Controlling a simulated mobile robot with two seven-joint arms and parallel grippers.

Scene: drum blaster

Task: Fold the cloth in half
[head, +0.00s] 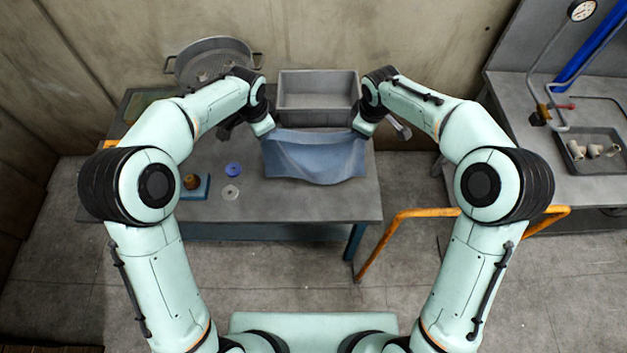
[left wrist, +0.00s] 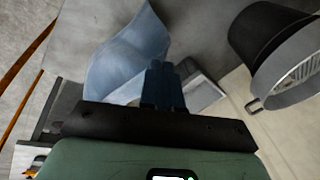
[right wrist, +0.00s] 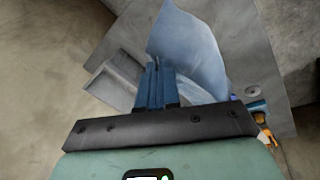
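The blue cloth (head: 315,160) hangs stretched between my two grippers above the table. Its upper edge sags a little between its two far corners, and its lower edge curves down toward the table front. My left gripper (head: 268,132) is at the cloth's upper left corner. My right gripper (head: 362,132) is at its upper right corner. The cloth also shows in the left wrist view (left wrist: 128,55) and the right wrist view (right wrist: 188,50), running up to the blue fingers, which look closed together on it. The fingertips are small and partly hidden in the head view.
A grey bin (head: 318,112) stands right behind the cloth. A round metal pan (head: 213,62) is at the back left. An orange rail (head: 400,216) stands at right.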

